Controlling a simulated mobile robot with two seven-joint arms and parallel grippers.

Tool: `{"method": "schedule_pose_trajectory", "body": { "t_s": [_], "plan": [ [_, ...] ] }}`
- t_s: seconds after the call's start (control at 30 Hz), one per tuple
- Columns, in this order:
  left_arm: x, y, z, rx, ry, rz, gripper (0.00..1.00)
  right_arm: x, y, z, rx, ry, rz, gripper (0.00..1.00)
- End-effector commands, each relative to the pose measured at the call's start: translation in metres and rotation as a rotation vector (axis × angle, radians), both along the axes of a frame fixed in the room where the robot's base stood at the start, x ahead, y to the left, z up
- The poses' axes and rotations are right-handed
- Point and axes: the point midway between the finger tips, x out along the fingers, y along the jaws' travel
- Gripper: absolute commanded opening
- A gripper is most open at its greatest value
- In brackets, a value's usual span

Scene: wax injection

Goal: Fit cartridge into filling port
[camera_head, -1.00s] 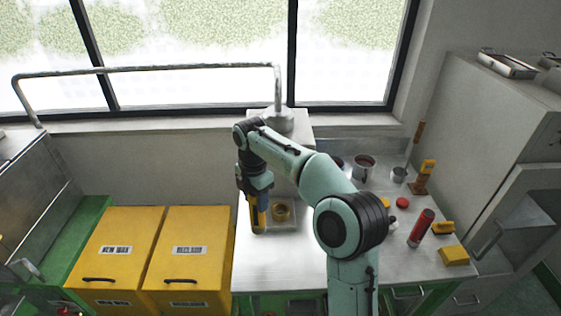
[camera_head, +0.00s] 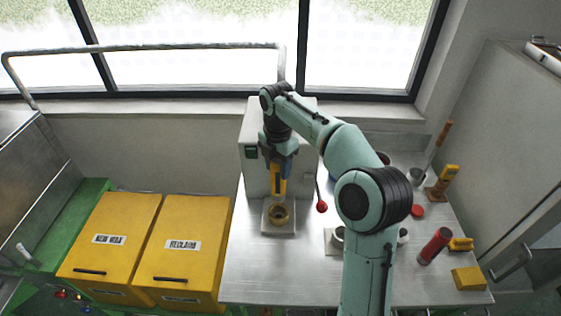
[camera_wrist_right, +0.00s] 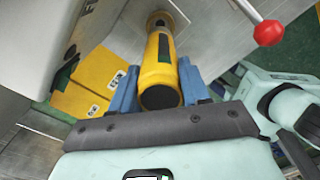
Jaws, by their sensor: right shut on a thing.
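The cartridge (camera_head: 278,184) is a yellow tube with a dark stripe, held roughly upright. My right gripper (camera_head: 279,162) is shut on its upper part; in the right wrist view its blue fingers (camera_wrist_right: 158,90) lie on either side of the cartridge (camera_wrist_right: 160,65). The filling port (camera_head: 279,215) is a brass-coloured ring on a pale base at the foot of the white machine. The cartridge's lower end is at the port's back rim in the head view; whether it is above or inside the ring I cannot tell. My left gripper is not in view.
The white machine (camera_head: 256,175) stands behind the port, with a red-knobbed lever (camera_head: 322,207) at its right. Yellow bins (camera_head: 185,245) stand left of the metal table (camera_head: 255,270). A red cylinder (camera_head: 434,246) and a yellow block (camera_head: 467,279) are at the right.

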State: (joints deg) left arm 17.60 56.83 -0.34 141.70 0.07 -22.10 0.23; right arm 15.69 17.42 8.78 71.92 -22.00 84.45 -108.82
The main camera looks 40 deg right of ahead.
Motion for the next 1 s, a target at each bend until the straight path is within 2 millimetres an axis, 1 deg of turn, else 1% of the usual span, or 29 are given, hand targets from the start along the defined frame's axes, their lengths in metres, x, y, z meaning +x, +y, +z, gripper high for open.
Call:
{"method": "schedule_pose_trajectory", "body": {
  "t_s": [0.3, 0.47, 1.0],
  "plan": [
    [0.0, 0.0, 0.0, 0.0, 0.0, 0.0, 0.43, 0.0, -0.001, 0.0, 0.001, -0.001, 0.012, 0.0],
    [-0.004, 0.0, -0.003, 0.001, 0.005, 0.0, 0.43, 0.0, -0.001, -0.007, 0.001, 0.001, 0.013, 0.0],
    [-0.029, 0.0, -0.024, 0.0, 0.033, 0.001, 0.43, -0.001, -0.001, -0.054, 0.001, 0.003, 0.012, 0.0]
  ]
}}
